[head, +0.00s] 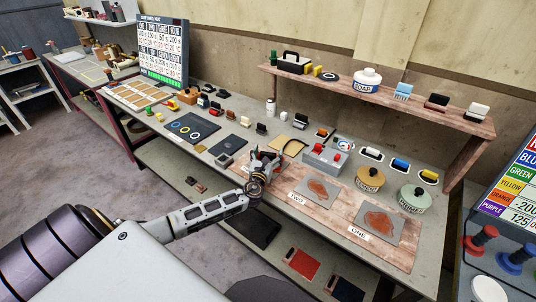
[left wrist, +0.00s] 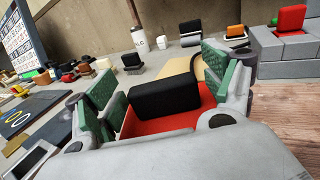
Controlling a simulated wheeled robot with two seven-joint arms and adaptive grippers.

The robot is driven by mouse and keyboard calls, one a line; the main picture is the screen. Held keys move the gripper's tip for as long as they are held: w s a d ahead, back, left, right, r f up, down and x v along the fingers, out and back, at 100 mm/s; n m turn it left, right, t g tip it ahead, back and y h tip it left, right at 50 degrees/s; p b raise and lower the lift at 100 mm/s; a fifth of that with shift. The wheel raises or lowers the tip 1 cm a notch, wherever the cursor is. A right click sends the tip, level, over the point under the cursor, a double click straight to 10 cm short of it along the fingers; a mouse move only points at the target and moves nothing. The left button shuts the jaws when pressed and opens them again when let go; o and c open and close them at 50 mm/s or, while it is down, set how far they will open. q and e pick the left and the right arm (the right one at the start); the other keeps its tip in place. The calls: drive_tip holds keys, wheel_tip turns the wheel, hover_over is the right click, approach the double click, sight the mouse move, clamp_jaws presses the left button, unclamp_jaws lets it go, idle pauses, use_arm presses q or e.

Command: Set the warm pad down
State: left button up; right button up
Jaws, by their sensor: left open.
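The warm pad, a red plate (left wrist: 160,122) with a black block handle (left wrist: 165,97), sits between the fingers of my left gripper (left wrist: 158,100) in the left wrist view. The green-lined fingers are spread on both sides of it, with a gap showing at the left. In the head view my left gripper (head: 264,163) is low over the workbench, left of the tan mat (head: 294,147), and mostly covers the pad. The pad's underside is hidden, so I cannot tell what it touches. My right gripper is not in view.
A grey box with red knobs (head: 325,158) stands right of the mat. Two grey plates with brown patches (head: 317,192) (head: 380,223) lie at the front right. Tan (head: 370,179) and green (head: 414,198) round containers stand behind them. A raised shelf (head: 390,96) runs along the back.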

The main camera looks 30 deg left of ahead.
sight(267, 154)
use_arm(q)
drive_tip(key=shift+r, duration=0.15)
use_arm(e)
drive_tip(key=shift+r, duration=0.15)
use_arm(q)
drive_tip(key=shift+v, duration=5.85)
drive_tip(key=shift+s+d, duration=0.1)
drive_tip(key=shift+s, duration=0.05)
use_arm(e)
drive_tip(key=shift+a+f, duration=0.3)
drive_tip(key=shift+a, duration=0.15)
